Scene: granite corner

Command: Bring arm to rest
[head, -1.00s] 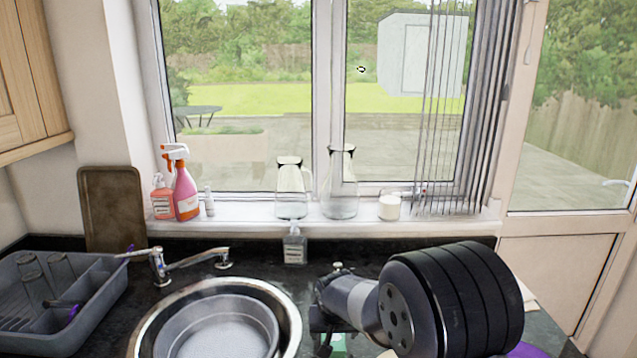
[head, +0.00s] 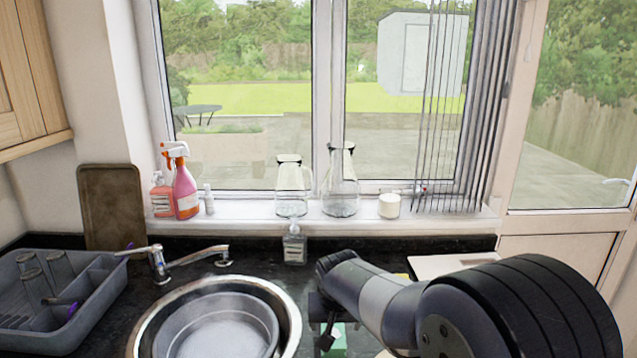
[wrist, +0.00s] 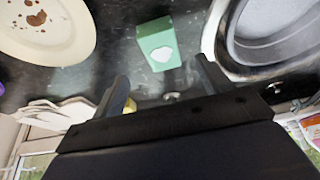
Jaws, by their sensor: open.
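My arm reaches in from the lower right of the head view, over the counter to the right of the sink. My gripper (head: 326,335) points down there, with its tips partly hidden. In the wrist view my gripper (wrist: 161,70) has its two fingers wide apart with nothing between them. A green box (wrist: 158,44) with a white patch stands on the dark counter beyond the fingertips, apart from them. The green box (head: 337,342) also shows in part beside the gripper in the head view.
A grey basin (head: 218,330) sits in the round sink (head: 287,302); the tap (head: 190,258) is behind it. A soap bottle (head: 294,247) stands near the sill. A grey dish rack (head: 85,305) is at left. A stained plate (wrist: 75,45) lies near the green box.

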